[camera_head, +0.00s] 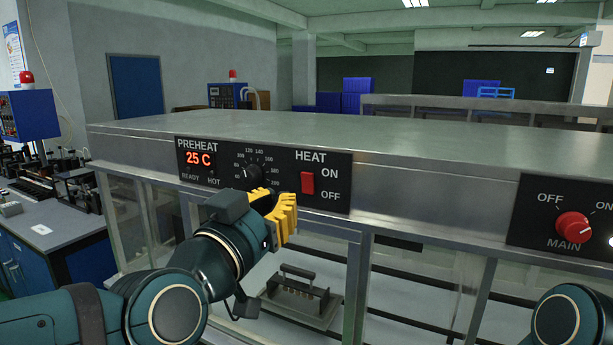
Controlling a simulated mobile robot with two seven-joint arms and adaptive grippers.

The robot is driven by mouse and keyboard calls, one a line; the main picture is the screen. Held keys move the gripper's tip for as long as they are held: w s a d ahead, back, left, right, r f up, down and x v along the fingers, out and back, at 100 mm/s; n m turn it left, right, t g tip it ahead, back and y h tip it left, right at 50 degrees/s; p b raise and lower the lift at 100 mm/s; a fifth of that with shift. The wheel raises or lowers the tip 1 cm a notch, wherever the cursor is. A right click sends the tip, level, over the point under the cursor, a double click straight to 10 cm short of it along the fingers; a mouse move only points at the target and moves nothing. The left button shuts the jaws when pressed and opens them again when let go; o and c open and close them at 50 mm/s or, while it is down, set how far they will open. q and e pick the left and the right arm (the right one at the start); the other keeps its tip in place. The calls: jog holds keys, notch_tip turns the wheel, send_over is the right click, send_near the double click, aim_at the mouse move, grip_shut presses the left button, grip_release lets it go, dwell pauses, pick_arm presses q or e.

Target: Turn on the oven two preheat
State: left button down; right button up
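A black control panel (184,171) on the metal oven housing is labelled PREHEAT and HEAT. Its red display (198,159) reads 25 C, above READY and HOT labels. My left gripper (279,204), with yellow fingers, is in front of the panel, just below and left of the switch. I cannot tell whether it touches the panel or is open. My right gripper is out of view.
A red MAIN knob (573,227) sits on a second panel at the right, with OFF and ON labels. A fixture with a handle (297,283) lies behind the glass below. My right arm shows at bottom right. A blue workbench (60,240) stands at left.

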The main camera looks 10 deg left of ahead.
aim_at(314, 170)
pick_arm(q)
jog(key=x, duration=0.9)
jog(key=shift+w+d, duration=0.15)
jog(key=shift+w, duration=0.2)
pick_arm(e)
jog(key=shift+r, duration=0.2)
pick_arm(q)
jog(key=p, duration=0.3)
jog(key=shift+w+d+r+g, duration=0.1)
jog(key=shift+w+r+g, duration=0.2)
jog(key=shift+r, duration=0.05)
jog(key=shift+f+b, duration=0.25)
jog(key=shift+b, duration=0.05)
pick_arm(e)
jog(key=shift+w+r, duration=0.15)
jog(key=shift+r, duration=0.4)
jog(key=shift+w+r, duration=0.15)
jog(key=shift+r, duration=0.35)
